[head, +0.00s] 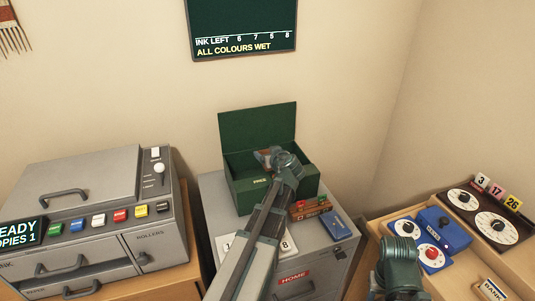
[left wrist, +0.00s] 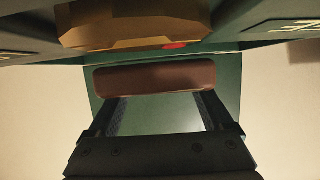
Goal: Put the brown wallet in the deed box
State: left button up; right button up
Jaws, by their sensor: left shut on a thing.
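The green deed box (head: 241,193) stands on a grey cabinet with its lid (head: 258,126) raised at the back. My left gripper (head: 268,158) is over the box opening. It is shut on the brown wallet (left wrist: 155,78), which lies across the fingertips in the left wrist view, with green box surfaces around it. In the head view only a small brown part shows, and my wrist hides much of the box inside. I cannot tell whether the wallet touches the box. My right arm shows at the lower right, with its fingers hidden.
Brown-red books (head: 310,208) and a blue book (head: 337,226) lie right of the box on the cabinet top (head: 213,190). A grey copier (head: 85,205) stands left. An open wooden tray (head: 400,212) with a blue dial box (head: 447,228) is right.

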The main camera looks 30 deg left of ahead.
pick_arm(q)
jog(key=shift+f, duration=0.2)
jog(key=o, duration=1.2)
jog(key=shift+r, duration=0.1)
jog(key=shift+r, duration=0.2)
jog(key=shift+s+d+r+p, duration=0.25)
jog(key=shift+r+p, duration=0.15)
jog(key=shift+p, duration=0.1)
jog(key=shift+s+d+r+p, duration=0.2)
jog(key=shift+r+p, duration=0.15)
jog(key=shift+p, duration=0.15)
jog(key=p+v, duration=0.3)
jog(key=v, duration=0.7)
jog(key=shift+s+d+r+p, duration=0.1)
jog(key=shift+s+d+p, duration=0.1)
jog(key=shift+p, duration=0.2)
jog(key=shift+d, duration=0.1)
